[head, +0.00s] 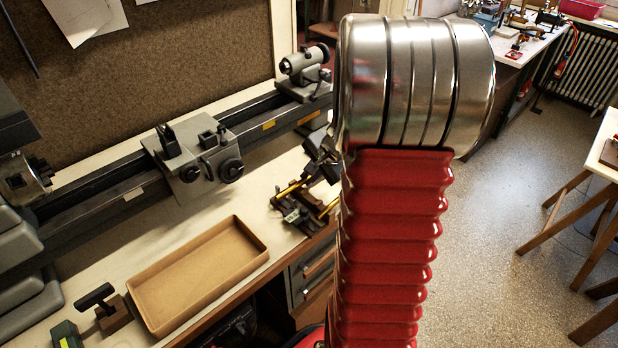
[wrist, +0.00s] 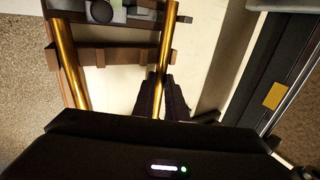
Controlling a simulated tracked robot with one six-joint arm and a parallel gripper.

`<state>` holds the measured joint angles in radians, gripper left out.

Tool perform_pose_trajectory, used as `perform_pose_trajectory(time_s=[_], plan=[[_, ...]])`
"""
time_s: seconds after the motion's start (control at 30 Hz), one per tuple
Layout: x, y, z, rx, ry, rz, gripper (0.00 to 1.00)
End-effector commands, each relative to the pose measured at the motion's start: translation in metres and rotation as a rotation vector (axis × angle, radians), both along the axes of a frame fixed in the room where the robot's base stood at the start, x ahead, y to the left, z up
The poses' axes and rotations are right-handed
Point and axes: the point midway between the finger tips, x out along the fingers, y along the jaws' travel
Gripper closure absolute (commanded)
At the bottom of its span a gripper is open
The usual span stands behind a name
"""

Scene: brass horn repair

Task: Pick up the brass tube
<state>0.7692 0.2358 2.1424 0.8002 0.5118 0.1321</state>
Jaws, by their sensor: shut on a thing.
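Two brass tubes show in the wrist view, running roughly side by side. My gripper (wrist: 162,92) is shut on the thinner, right-hand brass tube (wrist: 166,48), whose length passes between the dark fingers. The other brass tube (wrist: 66,62) is at the left, outside the fingers. In the head view my gripper (head: 324,165) is over the bench beside my red arm, with the held tube (head: 289,189) next to it.
A tan tray (head: 180,322) stands empty on the bench at left. A lathe (head: 100,178) runs along the back of the bench. A dark tool with a wooden block (head: 113,316) is beside the tray. My arm hides part of the bench's right end.

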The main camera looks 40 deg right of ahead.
Motion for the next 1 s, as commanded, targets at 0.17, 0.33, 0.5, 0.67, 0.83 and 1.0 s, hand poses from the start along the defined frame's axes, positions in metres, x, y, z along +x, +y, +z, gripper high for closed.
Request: perform_pose_trajectory(time_s=[0.17,0.33,0.5,0.67,0.83,1.0], plan=[[0.000,0.000,0.002,0.000,-0.001,0.001,1.00],[0.001,0.000,0.017,-0.002,-0.002,0.002,1.00],[0.001,-0.001,0.045,-0.004,-0.004,0.001,1.00],[0.001,-0.001,0.073,-0.005,-0.003,0.002,1.00],[0.001,0.000,0.094,-0.002,-0.002,0.000,1.00],[0.000,0.000,0.100,0.000,0.000,0.000,1.00]])
